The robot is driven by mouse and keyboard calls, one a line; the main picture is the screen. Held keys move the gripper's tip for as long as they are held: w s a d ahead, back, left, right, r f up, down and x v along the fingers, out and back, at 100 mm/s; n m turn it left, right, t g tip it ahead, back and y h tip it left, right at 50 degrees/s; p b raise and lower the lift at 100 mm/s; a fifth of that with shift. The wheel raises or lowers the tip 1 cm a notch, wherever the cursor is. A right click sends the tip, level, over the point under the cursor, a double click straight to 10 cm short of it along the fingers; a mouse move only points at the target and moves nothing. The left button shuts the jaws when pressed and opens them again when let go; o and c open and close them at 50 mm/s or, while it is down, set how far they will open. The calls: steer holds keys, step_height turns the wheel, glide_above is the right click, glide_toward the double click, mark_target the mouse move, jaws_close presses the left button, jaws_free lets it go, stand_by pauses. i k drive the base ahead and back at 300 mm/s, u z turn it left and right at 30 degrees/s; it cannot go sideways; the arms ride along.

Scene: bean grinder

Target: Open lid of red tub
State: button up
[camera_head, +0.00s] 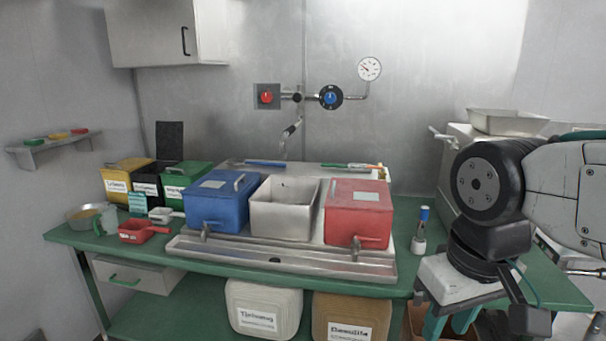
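The red tub (352,228) stands at the right end of a row of three tubs on the metal drain tray. My gripper (450,325) hangs at the lower right, pointing down, to the right of and apart from the red tub. Its two teal fingers look spread with nothing between them, though the tips are near the picture's bottom edge.
An open, lidless metal tub (284,222) and a blue lidded tub (215,212) stand left of the red one. A blue-capped bottle (420,232) stands between the red tub and my arm. A wall faucet (291,130) hangs behind. The space above the red lid is clear.

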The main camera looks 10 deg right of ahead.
mark_target(364, 194)
steer(key=i, duration=0.85)
steer(key=z, duration=0.25)
